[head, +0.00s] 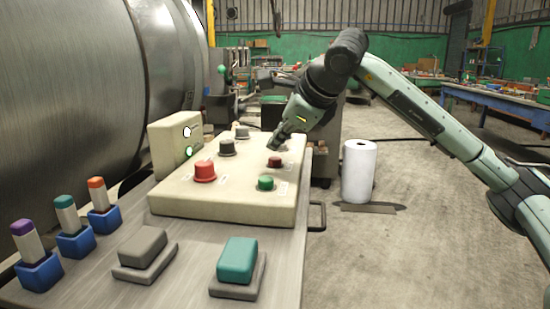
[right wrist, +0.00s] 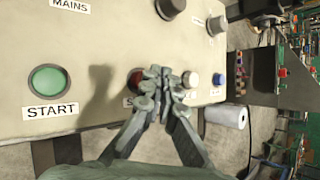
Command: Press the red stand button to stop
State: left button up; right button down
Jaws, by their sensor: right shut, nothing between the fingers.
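The small dark red button (head: 274,163) sits on the right side of the cream control panel (head: 230,209), behind the green button (head: 265,183). In the right wrist view the red button (right wrist: 134,77) is partly covered by my fingers, and its label shows only an "S". My right gripper (head: 274,146) is shut and empty, pointing down just above and behind the red button. It also shows in the right wrist view (right wrist: 155,86). Whether it touches the button is unclear, though a gap seems to show in the head view. My left gripper is out of view.
A larger red knob (head: 204,171) and dark knobs (head: 227,147) share the panel. White (right wrist: 190,79) and blue (right wrist: 218,79) buttons lie beyond my fingers. A lamp box (head: 176,145) rises at the panel's left. A white roll (head: 359,171) stands on the floor to the right.

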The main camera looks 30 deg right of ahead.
aim_at(277, 159)
jog(key=shift+f, duration=0.1)
dwell(0.8)
jog(key=shift+f+b, duration=0.3)
jog(key=shift+b, duration=0.1)
jog(key=shift+f+b, duration=0.5)
jog(key=shift+f, duration=0.1)
dwell(0.5)
dwell(0.3)
jog(key=shift+r+p, duration=0.75)
jog(key=shift+r, duration=0.25)
notch_tip(277, 159, up, 5)
jog(key=p, duration=0.4)
dwell(0.6)
